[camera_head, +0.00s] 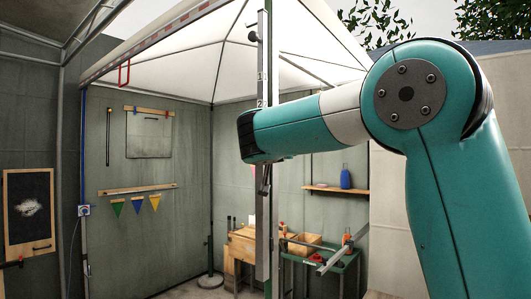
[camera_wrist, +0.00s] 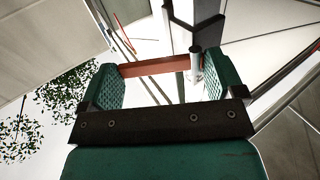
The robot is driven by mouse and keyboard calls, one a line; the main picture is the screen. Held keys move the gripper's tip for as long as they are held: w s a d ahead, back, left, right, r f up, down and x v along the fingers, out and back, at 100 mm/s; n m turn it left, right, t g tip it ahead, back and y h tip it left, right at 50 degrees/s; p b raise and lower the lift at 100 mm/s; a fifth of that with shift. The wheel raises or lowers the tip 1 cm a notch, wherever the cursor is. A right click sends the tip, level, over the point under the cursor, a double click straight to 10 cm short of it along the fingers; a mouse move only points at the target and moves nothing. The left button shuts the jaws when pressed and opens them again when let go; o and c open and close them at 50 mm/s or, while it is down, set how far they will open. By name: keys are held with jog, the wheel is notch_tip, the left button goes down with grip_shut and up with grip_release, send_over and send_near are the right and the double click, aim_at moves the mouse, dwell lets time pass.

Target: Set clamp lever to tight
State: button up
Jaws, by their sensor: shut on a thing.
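In the wrist view my gripper (camera_wrist: 162,66) has its two green ribbed fingers on either side of a reddish-brown bar, which looks like the clamp lever (camera_wrist: 155,69). The bar spans the gap between the fingers, with a short grey cylinder (camera_wrist: 196,62) at its right end by the right finger. A dark clamp body (camera_wrist: 206,18) sits just beyond, on a pale upright. In the head view the upright metal pole (camera_head: 262,220) of the tent passes behind my arm. My gripper and the lever are mostly hidden there by the arm, so the lever's setting cannot be read.
A white canopy (camera_head: 190,58) spreads overhead. Below and beyond the pole stand a wooden bench (camera_head: 243,245) and a green table (camera_head: 340,262) with items on them. A shelf (camera_head: 335,189) and pennants (camera_head: 136,205) are on the back walls. A chalkboard (camera_head: 29,210) hangs at left.

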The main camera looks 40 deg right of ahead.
dwell(0.3)
jog(key=o, duration=1)
jog(key=shift+o, duration=0.2)
jog(key=b+v, duration=0.6)
jog(key=v, duration=1.1)
jog(key=shift+s, duration=0.15)
jog(key=shift+a, duration=0.15)
